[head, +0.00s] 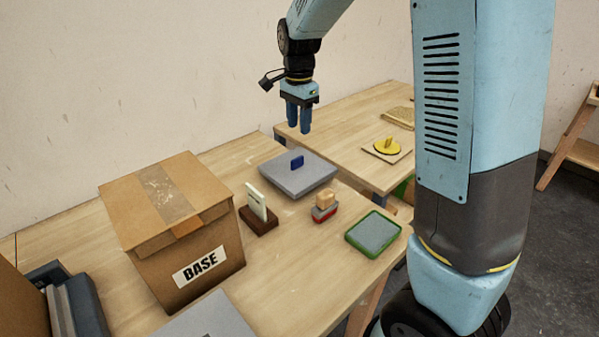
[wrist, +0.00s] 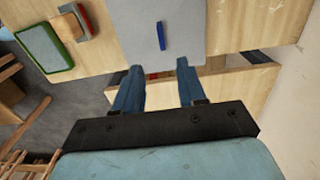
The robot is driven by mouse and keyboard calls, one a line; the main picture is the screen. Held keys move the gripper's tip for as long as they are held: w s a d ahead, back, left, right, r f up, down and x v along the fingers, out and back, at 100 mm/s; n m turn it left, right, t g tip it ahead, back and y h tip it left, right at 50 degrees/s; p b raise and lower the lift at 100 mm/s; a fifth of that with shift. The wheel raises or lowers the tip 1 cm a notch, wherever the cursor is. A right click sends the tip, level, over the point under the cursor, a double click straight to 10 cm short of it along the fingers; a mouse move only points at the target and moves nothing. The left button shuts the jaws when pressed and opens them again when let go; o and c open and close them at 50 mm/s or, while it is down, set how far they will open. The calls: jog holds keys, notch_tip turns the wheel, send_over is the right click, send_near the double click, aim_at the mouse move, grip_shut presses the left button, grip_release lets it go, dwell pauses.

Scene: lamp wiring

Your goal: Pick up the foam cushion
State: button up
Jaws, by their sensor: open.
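A flat grey square slab (head: 312,180) with an upright blue tab (head: 297,162) on top lies at the right rear of the near table; it looks like the foam cushion, though no label confirms this. In the wrist view the slab (wrist: 185,38) is at top centre, its blue tab (wrist: 161,36) standing ahead of the fingers. My gripper (head: 298,130) hangs above the slab, fingers pointing down and apart, with nothing between them. Both fingers also show in the wrist view (wrist: 158,70), clear of the tab.
A cardboard box marked BASE (head: 210,240) stands left. A brown block holding a pale plate (head: 258,220), a red block with a wooden top (head: 325,213) and a green-rimmed grey pad (head: 374,233) are nearby. A yellow disc (head: 388,146) lies on the far table.

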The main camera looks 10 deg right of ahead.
aim_at(297, 158)
notch_tip(297, 158, down, 7)
jog(key=shift+f, duration=0.1)
jog(key=shift+w+a+f, duration=0.1)
jog(key=shift+a+f, duration=0.05)
jog(key=shift+f, duration=1.15)
jog(key=shift+a+f, duration=0.1)
jog(key=shift+f, duration=1.2)
jog(key=shift+c, duration=0.3)
grip_shut()
